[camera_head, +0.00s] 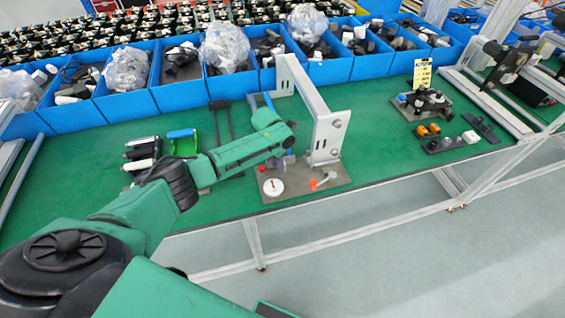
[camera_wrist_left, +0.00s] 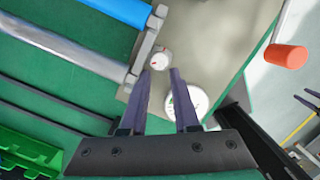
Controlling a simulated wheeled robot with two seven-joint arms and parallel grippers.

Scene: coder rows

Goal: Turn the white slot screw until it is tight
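My left gripper (camera_wrist_left: 160,74) is open, its two dark fingers apart and empty over the grey plate (camera_wrist_left: 213,48). Just beyond the fingertips is a small white knob (camera_wrist_left: 161,59) with red marks. A flat white disc (camera_wrist_left: 196,105) lies beside and partly behind the right finger. I cannot tell for certain which of these is the white slot screw. In the head view the disc (camera_head: 273,187) lies on the near left part of the plate (camera_head: 297,196). My left gripper (camera_head: 287,163) is above the plate, with the small knob unclear near it.
A pale metal frame (camera_head: 328,125) stands on the plate, right of my left gripper. An orange-red handle (camera_wrist_left: 286,56) sticks out at the plate's right. Blue bins (camera_head: 180,95) line the back of the green table (camera_head: 385,130). A green holder (camera_head: 183,143) stands left.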

